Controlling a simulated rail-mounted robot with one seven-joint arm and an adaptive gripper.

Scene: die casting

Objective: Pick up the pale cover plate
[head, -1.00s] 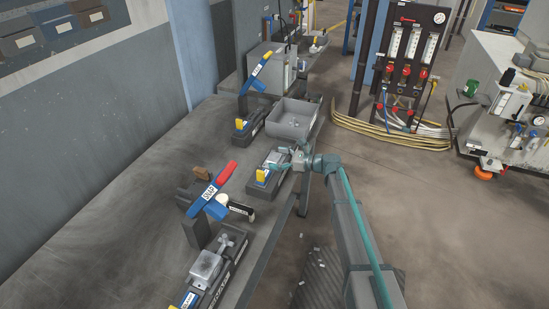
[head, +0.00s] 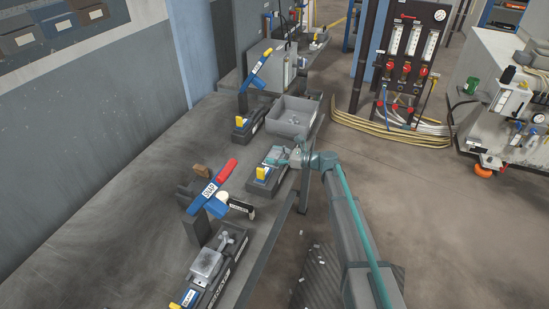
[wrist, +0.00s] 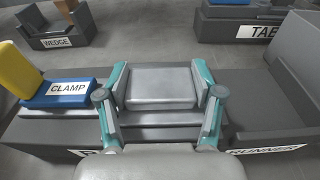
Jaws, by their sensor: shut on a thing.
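The pale cover plate (wrist: 160,87) is a light grey rounded block in the middle of the wrist view. My gripper (wrist: 160,98) has its teal-edged fingers on the plate's left and right sides, shut on it. The plate sits at a dark stepped fixture; whether it is clear of the fixture, I cannot tell. In the head view my gripper (head: 283,161) is over the small dark fixture (head: 258,187) near the bench's right edge. The plate is too small there to make out well.
A blue block marked CLAMP (wrist: 68,90) with a yellow upright stands left of my gripper. A dark wall rises at the right, above a RUNNER label. In the head view a grey bin (head: 292,117) stands behind the fixture, and a blue-and-red SNAP lever (head: 212,188) stands in front.

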